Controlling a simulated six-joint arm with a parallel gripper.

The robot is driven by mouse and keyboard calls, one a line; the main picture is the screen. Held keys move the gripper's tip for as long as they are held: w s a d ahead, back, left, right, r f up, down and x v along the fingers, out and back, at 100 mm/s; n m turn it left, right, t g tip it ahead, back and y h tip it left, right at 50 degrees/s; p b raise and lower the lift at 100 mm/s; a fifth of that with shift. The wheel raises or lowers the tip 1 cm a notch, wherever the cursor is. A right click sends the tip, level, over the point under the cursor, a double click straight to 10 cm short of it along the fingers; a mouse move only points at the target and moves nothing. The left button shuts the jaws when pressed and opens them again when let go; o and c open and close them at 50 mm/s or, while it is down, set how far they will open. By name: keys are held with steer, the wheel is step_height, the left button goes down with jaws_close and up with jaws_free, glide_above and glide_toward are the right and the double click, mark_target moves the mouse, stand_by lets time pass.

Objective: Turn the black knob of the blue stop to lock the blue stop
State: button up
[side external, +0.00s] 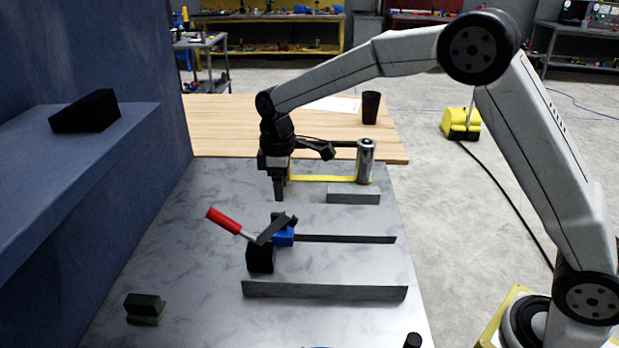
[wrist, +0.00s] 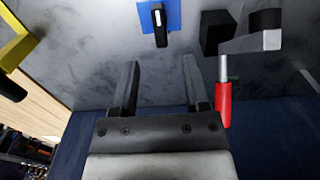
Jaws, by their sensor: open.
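The blue stop (wrist: 174,10) shows at the top of the wrist view, partly cut off by the frame edge. Its black knob (wrist: 158,26) is an elongated bar with a pale end. In the side view the blue stop (side external: 284,238) sits behind the toggle clamp, and its knob is hard to tell from the clamp's dark parts. My gripper (wrist: 161,62) is open and empty, its fingers apart, with the knob beyond the fingertips. In the side view my gripper (side external: 279,195) points down above the plate, behind the blue stop and apart from it.
A toggle clamp with a red handle (side external: 222,221) stands close to the stop; the handle (wrist: 224,103) is right of my fingers in the wrist view. Grey rails (side external: 325,291) cross the plate. A metal cylinder (side external: 365,162) and yellow bar (side external: 325,179) are behind. A blue wall is left.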

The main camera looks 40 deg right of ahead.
steer(key=shift+f, duration=3.8)
jaws_close()
